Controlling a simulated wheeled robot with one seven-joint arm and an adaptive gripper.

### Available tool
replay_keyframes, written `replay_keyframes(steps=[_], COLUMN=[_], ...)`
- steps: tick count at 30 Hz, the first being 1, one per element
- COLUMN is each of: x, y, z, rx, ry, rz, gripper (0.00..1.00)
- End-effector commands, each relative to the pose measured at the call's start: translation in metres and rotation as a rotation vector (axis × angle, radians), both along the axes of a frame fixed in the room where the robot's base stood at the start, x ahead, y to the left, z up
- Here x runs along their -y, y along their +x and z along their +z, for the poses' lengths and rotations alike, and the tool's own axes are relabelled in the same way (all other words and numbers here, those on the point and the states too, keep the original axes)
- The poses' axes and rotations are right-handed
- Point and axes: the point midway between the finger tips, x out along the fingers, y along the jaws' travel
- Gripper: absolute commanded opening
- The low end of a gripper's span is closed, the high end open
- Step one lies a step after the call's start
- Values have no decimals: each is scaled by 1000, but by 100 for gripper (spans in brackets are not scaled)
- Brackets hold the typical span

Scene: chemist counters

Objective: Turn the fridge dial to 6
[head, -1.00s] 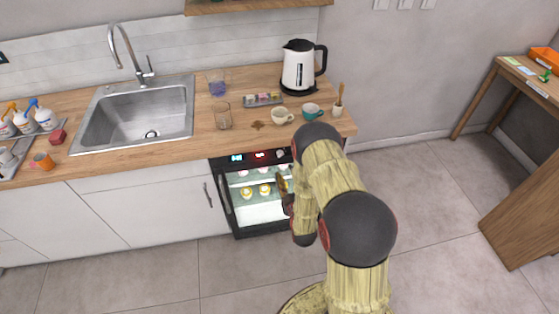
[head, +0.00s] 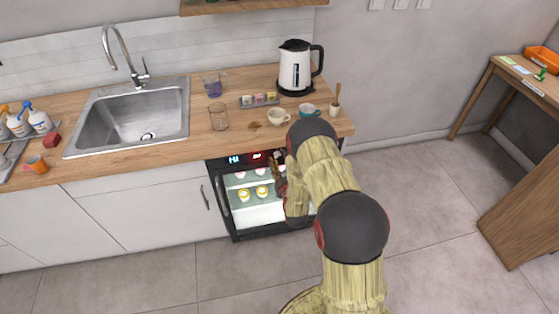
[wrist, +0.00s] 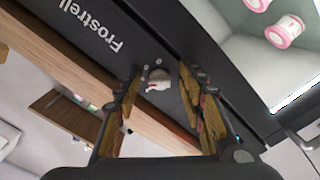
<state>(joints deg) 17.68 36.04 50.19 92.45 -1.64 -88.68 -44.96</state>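The small black fridge (head: 241,236) stands under the wooden counter in the head view, with a lit glass front and a display (head: 234,159) along its top strip. The number the dial points at is too small to read. My gripper (wrist: 161,91) is open, with one finger on either side of the dial. I cannot tell whether the fingers touch it. In the head view my gripper (head: 279,166) is at the panel's right part and hides the dial.
The counter edge (wrist: 70,68) runs close beside the panel in the wrist view. Cups (head: 278,117), a glass (head: 219,118) and a kettle (head: 295,68) stand on the counter above. Pots with pink and yellow lids sit inside the fridge. The floor in front is clear.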

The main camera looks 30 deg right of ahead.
Motion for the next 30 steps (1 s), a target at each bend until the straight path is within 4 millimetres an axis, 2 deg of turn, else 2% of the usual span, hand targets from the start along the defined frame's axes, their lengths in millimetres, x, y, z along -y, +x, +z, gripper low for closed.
replay_keyframes(steps=[2, 23, 30], x=[0, 0, 0], y=[0, 0, 0], z=[0, 0, 0], rx=[0, -1, 2], ry=[0, 0, 8], rz=[0, 1, 1], gripper=[40, 0, 0])
